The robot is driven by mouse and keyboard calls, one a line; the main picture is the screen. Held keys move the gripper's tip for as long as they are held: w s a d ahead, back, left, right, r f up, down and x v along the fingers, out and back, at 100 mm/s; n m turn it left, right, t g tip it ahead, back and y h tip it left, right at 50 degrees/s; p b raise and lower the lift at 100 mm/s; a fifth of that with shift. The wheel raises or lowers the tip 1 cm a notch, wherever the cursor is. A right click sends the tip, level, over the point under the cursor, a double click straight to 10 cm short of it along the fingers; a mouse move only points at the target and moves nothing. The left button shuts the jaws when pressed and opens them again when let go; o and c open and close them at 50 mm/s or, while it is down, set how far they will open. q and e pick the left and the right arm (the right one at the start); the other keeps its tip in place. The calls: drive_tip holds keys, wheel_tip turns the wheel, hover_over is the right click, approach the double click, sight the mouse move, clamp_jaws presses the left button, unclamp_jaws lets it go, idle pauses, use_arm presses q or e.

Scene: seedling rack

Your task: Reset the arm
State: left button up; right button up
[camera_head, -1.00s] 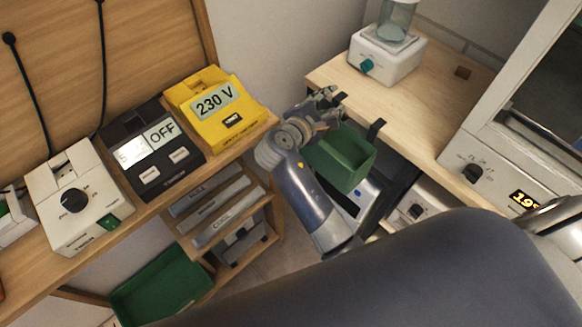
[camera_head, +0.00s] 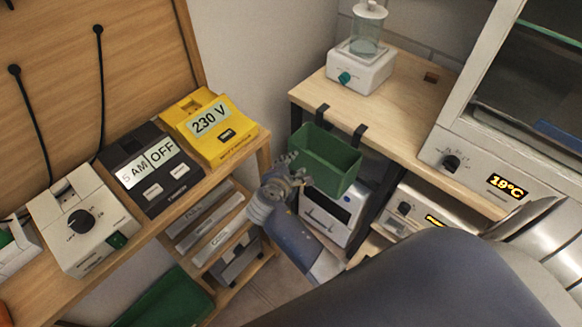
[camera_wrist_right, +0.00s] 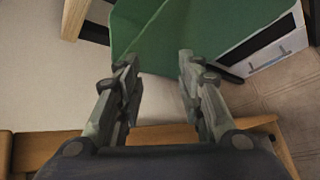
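My right gripper (camera_head: 294,170) is just left of and in front of a green bin (camera_head: 325,160) that hangs by black hooks from the edge of the right bench. In the right wrist view the gripper (camera_wrist_right: 156,62) has its two fingers spread, with nothing between them. The green bin (camera_wrist_right: 215,30) fills the space beyond the fingertips there; I cannot tell whether they touch it. My left gripper is not in view.
On the left bench stand a yellow 230 V unit (camera_head: 212,132), a black unit reading OFF (camera_head: 150,170) and a white dial box (camera_head: 82,222). A white device (camera_head: 360,68) stands on the right bench (camera_head: 400,100). Another green bin (camera_head: 165,300) is low at left.

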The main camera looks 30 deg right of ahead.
drive_tip(key=shift+f, duration=0.2)
idle(0.4)
drive_tip(key=s+a+f+m+g+y, duration=0.2)
drive_tip(key=s+f+y, duration=0.1)
drive_tip(key=s+f, duration=0.8)
drive_tip(key=s+a+f+m+g+y, duration=0.25)
drive_tip(key=s+f, duration=0.35)
drive_tip(key=f, duration=1)
drive_tip(key=s+f+m+g+y, duration=0.1)
drive_tip(key=s+f+m, duration=0.2)
drive_tip(key=s, duration=0.6)
drive_tip(key=s+d+f+m+g+y, duration=0.1)
drive_tip(key=s+f+m, duration=0.2)
drive_tip(key=s, duration=0.7)
drive_tip(key=s+d+f+m+g+y, duration=0.1)
drive_tip(key=s+f+m, duration=0.2)
drive_tip(key=s+f, duration=0.3)
drive_tip(key=s, duration=0.4)
drive_tip(key=shift+s+d, duration=0.15)
drive_tip(key=shift+d, duration=0.05)
drive_tip(key=shift+s, duration=0.1)
